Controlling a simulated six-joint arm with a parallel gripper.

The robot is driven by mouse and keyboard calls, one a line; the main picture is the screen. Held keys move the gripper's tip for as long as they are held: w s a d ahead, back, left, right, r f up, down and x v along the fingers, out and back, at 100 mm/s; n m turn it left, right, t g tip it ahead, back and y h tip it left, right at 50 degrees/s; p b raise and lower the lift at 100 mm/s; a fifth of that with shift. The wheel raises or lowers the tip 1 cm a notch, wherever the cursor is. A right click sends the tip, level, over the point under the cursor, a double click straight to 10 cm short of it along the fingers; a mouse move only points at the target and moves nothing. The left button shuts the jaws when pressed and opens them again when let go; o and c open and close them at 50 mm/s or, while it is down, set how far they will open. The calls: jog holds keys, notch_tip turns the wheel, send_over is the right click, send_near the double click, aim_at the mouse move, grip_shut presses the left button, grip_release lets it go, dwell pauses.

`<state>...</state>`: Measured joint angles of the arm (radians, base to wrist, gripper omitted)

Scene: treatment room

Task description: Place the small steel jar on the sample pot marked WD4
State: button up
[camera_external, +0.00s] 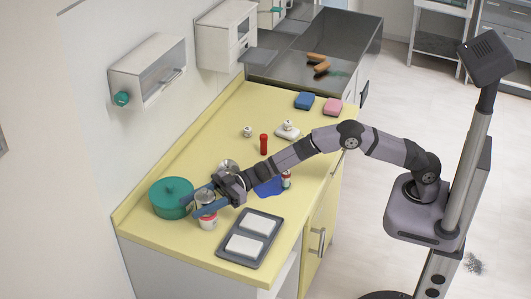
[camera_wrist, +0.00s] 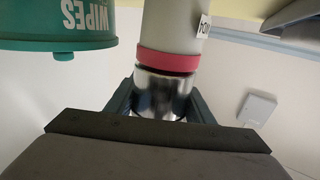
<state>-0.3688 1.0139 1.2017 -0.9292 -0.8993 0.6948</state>
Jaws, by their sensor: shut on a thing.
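My gripper (camera_external: 204,203) is shut on the small steel jar (camera_external: 205,197), a shiny cylinder that also shows between the fingers in the wrist view (camera_wrist: 160,95). The jar is upright over a white sample pot (camera_external: 208,223) with a red band. The wrist view is upside down; there the pot (camera_wrist: 172,25) lines up with the jar, its red rim (camera_wrist: 167,61) facing the jar. A dark line lies between them; I cannot tell whether they touch. The pot's label (camera_wrist: 204,27) is partly cut off and seems to end in D4.
A green wipes tub (camera_external: 172,200) stands close left of the pot. A grey tray (camera_external: 226,254) with two white pads lies front right. A shiny steel item (camera_external: 228,165) is behind my gripper. A blue cloth (camera_external: 268,188), another red-and-white pot (camera_external: 287,179) and a red cylinder (camera_external: 263,144) are to the right.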

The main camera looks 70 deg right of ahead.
jog(key=o, duration=0.7)
jog(key=shift+f, duration=0.2)
jog(key=o, duration=0.5)
jog(key=shift+c, duration=0.2)
jog(key=shift+r, duration=0.1)
jog(key=shift+r, duration=0.25)
jog(key=shift+s+d+f, duration=0.1)
jog(key=shift+d+f, duration=0.1)
jog(key=b+v, duration=0.2)
jog(key=v, duration=0.9)
jog(key=shift+s+d, duration=0.2)
jog(key=shift+d, duration=0.05)
